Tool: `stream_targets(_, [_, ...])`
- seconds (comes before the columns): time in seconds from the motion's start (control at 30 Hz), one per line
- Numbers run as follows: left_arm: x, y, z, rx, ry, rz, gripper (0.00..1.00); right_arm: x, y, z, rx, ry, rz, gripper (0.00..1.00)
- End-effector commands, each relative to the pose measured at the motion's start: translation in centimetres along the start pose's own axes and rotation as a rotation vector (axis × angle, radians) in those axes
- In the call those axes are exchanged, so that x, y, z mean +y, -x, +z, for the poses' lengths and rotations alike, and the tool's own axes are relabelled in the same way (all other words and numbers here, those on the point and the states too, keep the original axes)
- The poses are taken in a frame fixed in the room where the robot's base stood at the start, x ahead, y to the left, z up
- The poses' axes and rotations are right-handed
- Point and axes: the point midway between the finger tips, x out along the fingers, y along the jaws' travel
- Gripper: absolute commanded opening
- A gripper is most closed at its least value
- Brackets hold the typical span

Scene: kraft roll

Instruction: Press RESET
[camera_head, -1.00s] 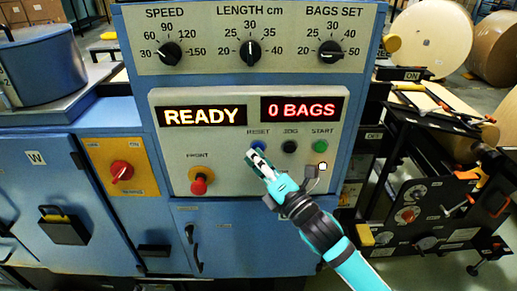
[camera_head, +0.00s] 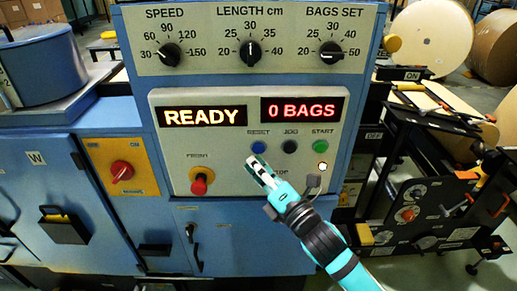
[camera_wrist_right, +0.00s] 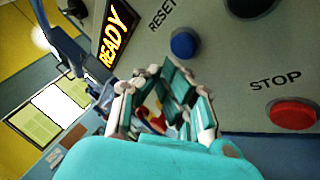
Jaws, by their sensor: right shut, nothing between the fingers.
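The blue RESET button (camera_head: 258,147) sits on the grey control panel (camera_head: 220,145), under its printed label. It also shows in the right wrist view (camera_wrist_right: 184,45), just beyond the fingertips. My right gripper (camera_head: 257,165) is shut and empty, its tips just below the RESET button in the head view. The tips look apart from the button. In the right wrist view the closed fingers (camera_wrist_right: 172,88) point toward the panel. The displays read READY (camera_head: 205,116) and 0 BAGS (camera_head: 302,108). My left gripper is not in view.
The black JOG button (camera_head: 290,146) and green START button (camera_head: 320,146) are to the right of RESET. A red STOP button (camera_wrist_right: 293,114) shows in the right wrist view. A red knob (camera_head: 199,184) sticks out at lower left. Three dials (camera_head: 250,53) line the top.

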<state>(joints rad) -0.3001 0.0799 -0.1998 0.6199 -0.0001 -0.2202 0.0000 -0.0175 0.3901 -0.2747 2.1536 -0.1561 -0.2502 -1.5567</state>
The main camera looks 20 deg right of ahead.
Motion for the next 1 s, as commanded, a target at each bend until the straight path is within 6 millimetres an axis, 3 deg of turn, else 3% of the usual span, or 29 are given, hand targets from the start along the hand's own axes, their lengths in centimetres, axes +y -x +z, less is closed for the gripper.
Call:
stream_targets(0.4, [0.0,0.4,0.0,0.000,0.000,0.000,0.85,1.7,3.1,-1.7,0.000,-0.003,0.000,0.00])
stream_targets(1.0, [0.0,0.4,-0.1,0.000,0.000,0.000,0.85,1.9,3.4,-1.8,0.000,-0.001,0.000,0.00])
